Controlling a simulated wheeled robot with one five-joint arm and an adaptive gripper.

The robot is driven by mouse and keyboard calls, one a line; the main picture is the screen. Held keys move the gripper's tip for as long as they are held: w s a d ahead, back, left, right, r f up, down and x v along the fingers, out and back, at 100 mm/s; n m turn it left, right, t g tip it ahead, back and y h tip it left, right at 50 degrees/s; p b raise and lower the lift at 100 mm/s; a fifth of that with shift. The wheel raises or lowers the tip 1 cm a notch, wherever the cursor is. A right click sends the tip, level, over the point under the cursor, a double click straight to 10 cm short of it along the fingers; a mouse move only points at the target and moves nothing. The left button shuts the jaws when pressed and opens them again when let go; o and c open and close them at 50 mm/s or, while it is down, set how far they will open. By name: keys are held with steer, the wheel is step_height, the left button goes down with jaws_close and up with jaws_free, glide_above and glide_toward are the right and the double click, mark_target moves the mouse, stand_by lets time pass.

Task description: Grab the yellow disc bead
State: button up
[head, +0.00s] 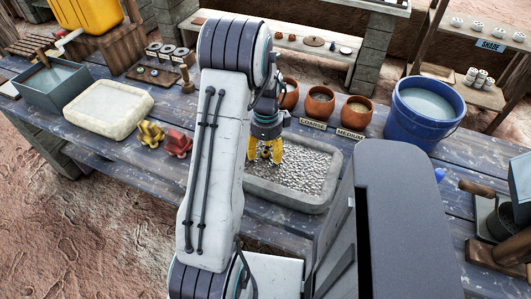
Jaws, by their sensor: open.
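My gripper (264,157), with yellow fingers, points down over the left part of a grey stone tray (325,204) filled with pale gravel-like bits. Its jaws are open, and the fingertips are close to the tray's contents. I cannot tell whether they touch. Something small and dark orange shows between the fingers, too small to name. I cannot make out a yellow disc bead for sure; my arm hides part of the tray and the table behind it.
Orange-brown pots (320,102) and a blue bucket (424,112) of grey liquid stand behind the tray. Yellow (150,134) and red (177,144) lumpy pieces lie left, near a pale basin (108,103) and a grey-green box (53,86).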

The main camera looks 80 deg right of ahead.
steer(key=c, duration=1)
